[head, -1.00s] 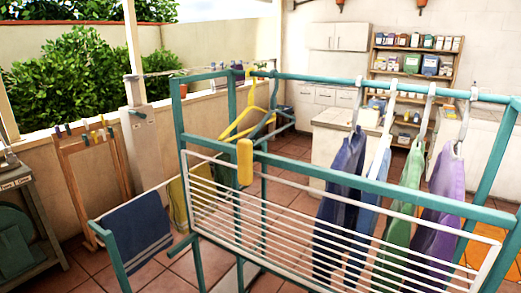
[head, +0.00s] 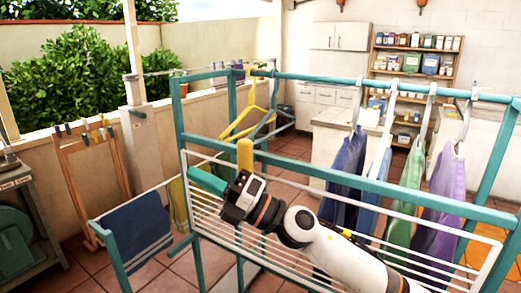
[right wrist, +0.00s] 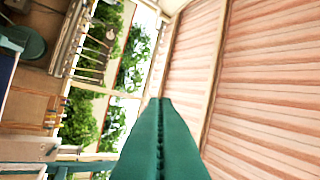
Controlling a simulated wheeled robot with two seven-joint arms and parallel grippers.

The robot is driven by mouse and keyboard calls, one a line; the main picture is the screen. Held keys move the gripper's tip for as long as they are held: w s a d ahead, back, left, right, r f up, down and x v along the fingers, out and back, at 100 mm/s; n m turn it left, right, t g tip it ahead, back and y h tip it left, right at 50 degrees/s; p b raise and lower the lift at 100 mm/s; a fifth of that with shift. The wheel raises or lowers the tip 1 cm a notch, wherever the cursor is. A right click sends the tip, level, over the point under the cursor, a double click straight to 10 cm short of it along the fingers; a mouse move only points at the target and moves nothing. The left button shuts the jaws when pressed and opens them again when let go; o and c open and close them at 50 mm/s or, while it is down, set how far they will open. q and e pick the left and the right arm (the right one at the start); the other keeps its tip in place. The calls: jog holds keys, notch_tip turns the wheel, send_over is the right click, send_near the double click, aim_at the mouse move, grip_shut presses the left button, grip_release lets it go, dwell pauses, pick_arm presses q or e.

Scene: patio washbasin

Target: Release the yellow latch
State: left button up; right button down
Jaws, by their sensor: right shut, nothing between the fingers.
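The yellow latch (head: 245,153) hangs on the teal upper rail of the drying rack (head: 330,178), at its left part in the head view. Its lower end is hidden behind my right gripper. My right gripper (head: 194,174) comes in from the lower right, just in front of the latch. Its teal fingers are shut and empty and point left, past the latch. In the right wrist view the shut fingers (right wrist: 159,104) show edge to edge, with no latch in sight. I cannot tell whether the gripper touches the latch. My left gripper is not in view.
Below the rail is a white wire panel (head: 408,270), close to my right arm. Purple, blue and green garments hang on hangers at the right. A navy towel (head: 138,230) hangs at the lower left. Yellow (head: 236,126) and blue hangers are behind the latch.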

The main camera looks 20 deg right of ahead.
jog(key=w+d+r+n+g+h, duration=0.1)
jog(key=d+r+n+g+h, duration=0.1)
jog(key=d+n+h, duration=0.2)
jog(key=w+d+r+n+g+h, duration=0.2)
jog(key=d+n+h, duration=0.3)
jog(key=d+h, duration=0.5)
jog(key=d+r+g, duration=0.1)
jog(key=d, duration=0.7)
jog(key=shift+w+d+r, duration=0.2)
jog(key=shift+r, duration=0.15)
jog(key=shift+a+f, duration=0.1)
jog(key=shift+a, duration=0.05)
jog(key=p, duration=0.2)
send_near(251, 158)
notch_tip(251, 158, down, 3)
jog(key=shift+w+a+f+p, duration=0.15)
jog(key=shift+w+a+p, duration=0.3)
jog(key=shift+w+a, duration=0.15)
jog(key=shift+w+a+f+p, duration=0.15)
jog(key=shift+w+a+p, duration=0.25)
jog(key=shift+w+a, duration=0.15)
jog(key=shift+w+a+f, duration=0.1)
jog(key=shift+w+a, duration=0.1)
jog(key=shift+w, duration=0.2)
